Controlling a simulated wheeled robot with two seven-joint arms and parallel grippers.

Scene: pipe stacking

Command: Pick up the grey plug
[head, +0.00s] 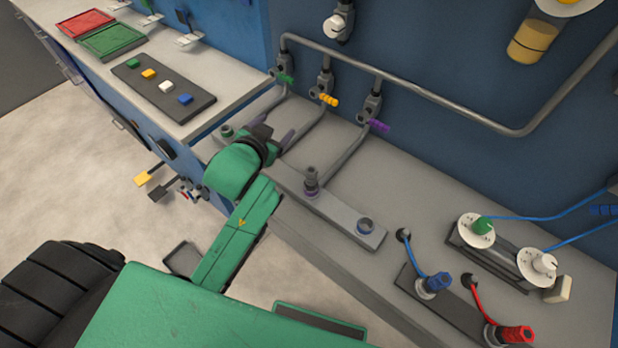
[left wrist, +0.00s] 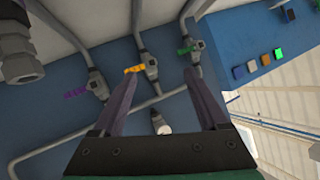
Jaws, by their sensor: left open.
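The grey plug (head: 311,176) stands upright at a purple-ringed seat on a grey bar (head: 340,212) on the bench. A similar grey ribbed fitting (left wrist: 20,48), apparently the plug, shows large at the upper left of the left wrist view, outside the fingers. My left gripper (head: 276,137) is over the bench, left of and beyond the plug in the head view. Its fingers (left wrist: 162,78) are spread with nothing between them, apart from the plug. The far end of the bar is partly hidden by my left gripper. My right gripper is not in view.
Grey pipes with green (head: 285,78), yellow (head: 329,99) and purple (head: 378,126) valve handles run behind my left gripper. An empty socket (head: 366,226) sits at the bar's near end. Blue (head: 437,283) and red (head: 515,334) connectors and white dials (head: 477,231) stand to the right.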

